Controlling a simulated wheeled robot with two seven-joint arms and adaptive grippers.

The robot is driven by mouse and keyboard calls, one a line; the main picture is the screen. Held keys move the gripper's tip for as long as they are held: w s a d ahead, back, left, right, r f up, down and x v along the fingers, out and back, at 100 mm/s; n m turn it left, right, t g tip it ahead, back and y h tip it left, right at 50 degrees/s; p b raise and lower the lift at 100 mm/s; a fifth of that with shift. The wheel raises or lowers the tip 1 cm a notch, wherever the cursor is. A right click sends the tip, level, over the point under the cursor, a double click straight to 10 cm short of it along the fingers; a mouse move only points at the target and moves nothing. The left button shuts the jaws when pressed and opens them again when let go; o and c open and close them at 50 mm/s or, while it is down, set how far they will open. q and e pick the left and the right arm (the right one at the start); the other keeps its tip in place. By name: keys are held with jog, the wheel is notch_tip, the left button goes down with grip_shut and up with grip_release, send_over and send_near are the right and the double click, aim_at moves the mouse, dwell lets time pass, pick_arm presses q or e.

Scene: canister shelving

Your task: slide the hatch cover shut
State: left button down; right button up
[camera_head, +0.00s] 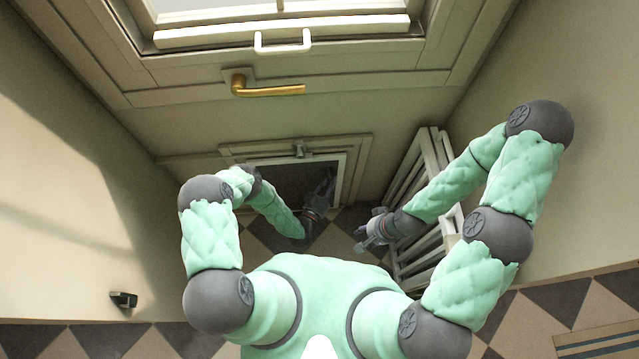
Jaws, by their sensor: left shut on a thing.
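The hatch (362,150) is low in the door, a pale frame around a dark panel or opening. I cannot tell how much of the dark area is the hatch cover (285,180). A small metal latch (299,149) sits on the frame's top edge. My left gripper (326,184) reaches in front of the dark area near its right side and is shut on what seems to be the hatch cover; the grip point is small and dark. My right gripper (364,236) is lower and to the right, away from the hatch; its fingers look apart and empty.
A brass handle (268,89) and a white pull (283,42) are higher on the door. A white slatted rack (410,180) leans at the right wall, close to my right arm. A doorstop (124,299) is at the left. The checkered floor is mostly clear.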

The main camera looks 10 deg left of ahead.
pick_arm(q)
jog(key=shift+d, duration=0.4)
jog(key=c, duration=1.1)
grip_release()
jog(key=shift+w+d, duration=0.1)
jog(key=shift+d, duration=0.05)
jog(key=v, duration=1.2)
